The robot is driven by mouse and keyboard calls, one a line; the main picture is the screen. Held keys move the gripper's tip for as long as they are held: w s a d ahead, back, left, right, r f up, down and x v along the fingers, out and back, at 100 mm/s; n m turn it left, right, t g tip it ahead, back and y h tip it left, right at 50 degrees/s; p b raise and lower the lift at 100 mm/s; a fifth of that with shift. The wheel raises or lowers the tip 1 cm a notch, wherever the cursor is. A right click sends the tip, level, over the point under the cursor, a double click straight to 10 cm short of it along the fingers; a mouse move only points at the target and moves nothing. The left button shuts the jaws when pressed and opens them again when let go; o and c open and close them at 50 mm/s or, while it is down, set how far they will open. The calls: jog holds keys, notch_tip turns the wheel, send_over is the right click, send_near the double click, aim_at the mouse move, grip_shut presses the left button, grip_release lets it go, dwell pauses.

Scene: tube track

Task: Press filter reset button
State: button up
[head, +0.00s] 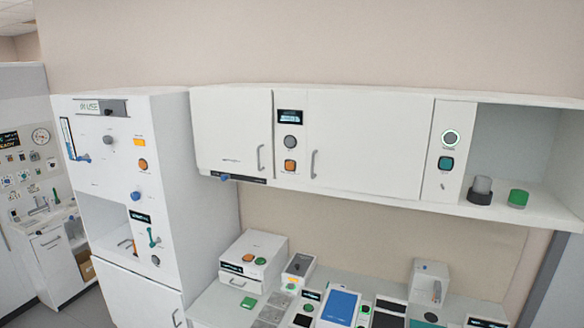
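I cannot tell which control is the filter reset button; the small labels are unreadable. The tall white cabinet at left carries an orange button (143,165), a grey knob (108,140) and a blue knob (136,196). The wall cabinet's middle panel has a small display (290,116), a grey round control (290,143) and an orange button (290,167). My gripper is not in view.
The white counter (213,303) below holds a white box (253,262) with buttons, a blue-screened device (340,307) and several small devices. An open shelf (540,212) at right holds a dark-based jar (481,190) and a green-capped item (518,198). A sink unit (62,262) stands far left.

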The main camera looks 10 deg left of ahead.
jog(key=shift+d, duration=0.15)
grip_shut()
